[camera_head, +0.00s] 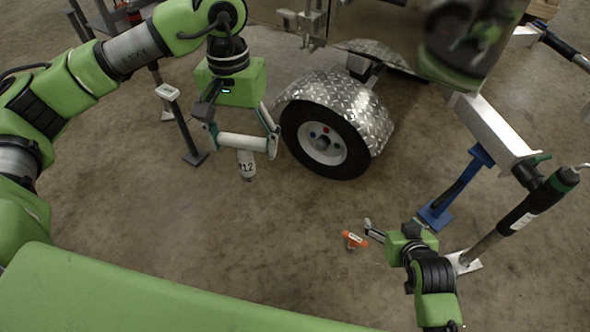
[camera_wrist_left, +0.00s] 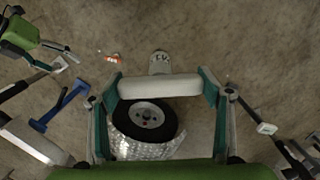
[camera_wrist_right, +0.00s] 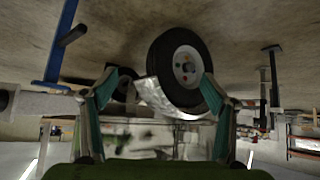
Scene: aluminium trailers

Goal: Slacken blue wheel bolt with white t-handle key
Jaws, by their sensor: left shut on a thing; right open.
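My left gripper (camera_head: 243,142) is shut on the white t-handle key (camera_head: 247,160) by its crossbar. The key's shaft, marked with dark characters, points down, clear of the wheel. In the left wrist view the white crossbar (camera_wrist_left: 160,87) spans both fingers. The wheel (camera_head: 322,145) is right of the key, with coloured bolts on its white hub. The blue wheel bolt (camera_head: 312,135) sits at the hub's upper left, near a red one. My right gripper (camera_head: 374,231) is open and low at the right, its fingers pointing left. In the right wrist view the wheel (camera_wrist_right: 182,68) shows beyond the fingers.
An orange t-handle key (camera_head: 354,239) is just left of my right gripper, near the floor. A diamond-plate mudguard (camera_head: 335,98) covers the wheel's top. A blue stand (camera_head: 452,192) and a jockey post (camera_head: 500,225) are at the right. Floor before the wheel is clear.

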